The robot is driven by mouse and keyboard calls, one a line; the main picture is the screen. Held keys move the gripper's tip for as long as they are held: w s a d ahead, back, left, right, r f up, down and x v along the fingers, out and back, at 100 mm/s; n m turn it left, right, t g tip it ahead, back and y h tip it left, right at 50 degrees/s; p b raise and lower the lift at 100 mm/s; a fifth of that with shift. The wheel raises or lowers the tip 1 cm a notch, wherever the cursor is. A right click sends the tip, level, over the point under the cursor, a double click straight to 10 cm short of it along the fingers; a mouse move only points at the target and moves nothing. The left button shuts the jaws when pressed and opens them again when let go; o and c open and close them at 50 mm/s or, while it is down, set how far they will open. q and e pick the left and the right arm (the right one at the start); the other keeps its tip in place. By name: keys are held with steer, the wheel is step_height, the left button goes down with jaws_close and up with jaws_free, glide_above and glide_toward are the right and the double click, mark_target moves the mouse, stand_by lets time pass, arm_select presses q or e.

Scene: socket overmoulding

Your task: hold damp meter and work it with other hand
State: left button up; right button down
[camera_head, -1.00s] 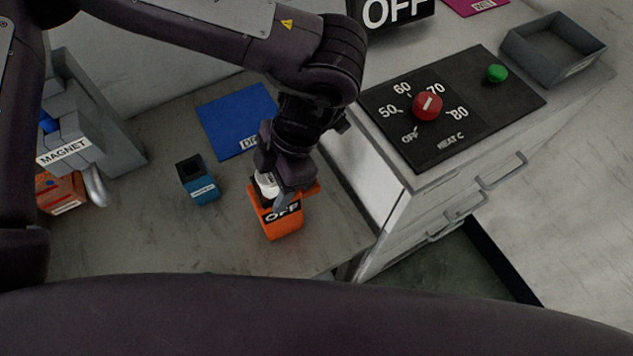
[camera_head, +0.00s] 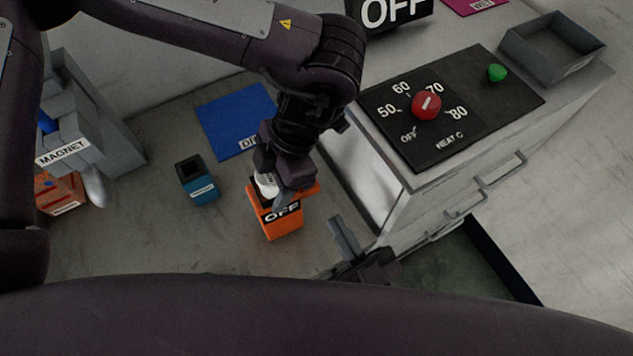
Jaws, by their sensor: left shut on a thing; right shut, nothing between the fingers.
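The damp meter (camera_head: 279,221) appears to be the orange box with a black "OFF" label, standing on the grey table. My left gripper (camera_head: 281,194) reaches down from above and is shut at its top, by a white part (camera_head: 266,184). The fingers hide much of the box's upper side. My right gripper (camera_head: 343,240) shows at the lower middle, beside the cabinet's left side. It is shut and empty, to the right of the orange box and apart from it.
A small blue open box (camera_head: 199,182) and a blue mat (camera_head: 236,121) are on the table. A grey magnet stand (camera_head: 88,133) is at left. The cabinet at right bears a control panel (camera_head: 452,108) with a red knob (camera_head: 426,105) and a grey tray (camera_head: 553,48).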

steer(key=shift+w+d+r, duration=0.2)
steer(key=shift+d+r, duration=0.1)
steer(key=shift+d, duration=0.05)
steer(key=x, duration=1)
steer(key=shift+f, duration=2.05)
